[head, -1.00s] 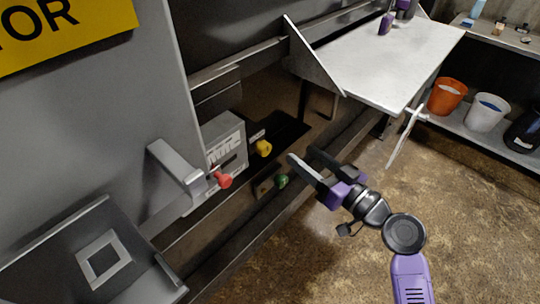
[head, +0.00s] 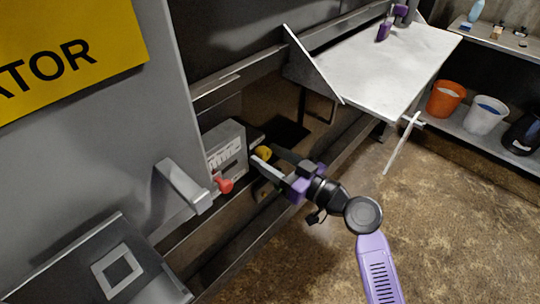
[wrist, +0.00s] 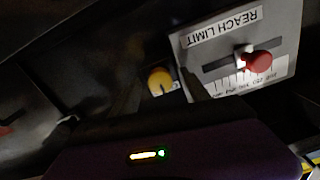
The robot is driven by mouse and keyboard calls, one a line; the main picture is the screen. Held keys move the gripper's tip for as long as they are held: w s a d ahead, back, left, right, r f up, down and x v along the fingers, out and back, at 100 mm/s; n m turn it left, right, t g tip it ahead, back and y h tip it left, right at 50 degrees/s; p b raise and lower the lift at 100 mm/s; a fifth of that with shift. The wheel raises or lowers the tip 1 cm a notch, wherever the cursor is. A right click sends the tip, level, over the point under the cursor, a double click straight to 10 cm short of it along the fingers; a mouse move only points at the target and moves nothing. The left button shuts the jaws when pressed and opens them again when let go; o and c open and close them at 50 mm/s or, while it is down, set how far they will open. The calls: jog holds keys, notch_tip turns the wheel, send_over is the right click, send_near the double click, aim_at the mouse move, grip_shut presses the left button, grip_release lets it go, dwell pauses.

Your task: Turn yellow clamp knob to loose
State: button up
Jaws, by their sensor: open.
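The yellow clamp knob (head: 262,152) is on the dark front of the machine, just right of a grey scale box. In the head view my gripper (head: 265,156) is open, with its two fingertips at the knob, one on each side. In the wrist view the knob (wrist: 160,80) shows ahead between the dark fingers (wrist: 160,88), with a dark line across its face. I cannot tell whether the fingers touch it. The knob's lower side is partly hidden by the fingers in the head view.
A grey "REACH LIMIT" box (wrist: 235,50) with a red slider knob (wrist: 257,61) is close beside the yellow knob; the red knob also shows in the head view (head: 224,184). A grey handle (head: 184,186) sticks out left. A white table (head: 385,62) stands at the upper right.

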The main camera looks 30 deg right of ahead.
grip_shut()
jog(key=shift+m, duration=0.3)
jog(key=m, duration=0.9)
jog(key=shift+p, duration=0.3)
jog(key=m+p, duration=0.1)
jog(key=m, duration=0.3)
jog(key=shift+m+p, duration=1.1)
jog(key=shift+m, duration=1.2)
jog(key=shift+d+f+t, duration=0.1)
jog(key=shift+t, duration=0.2)
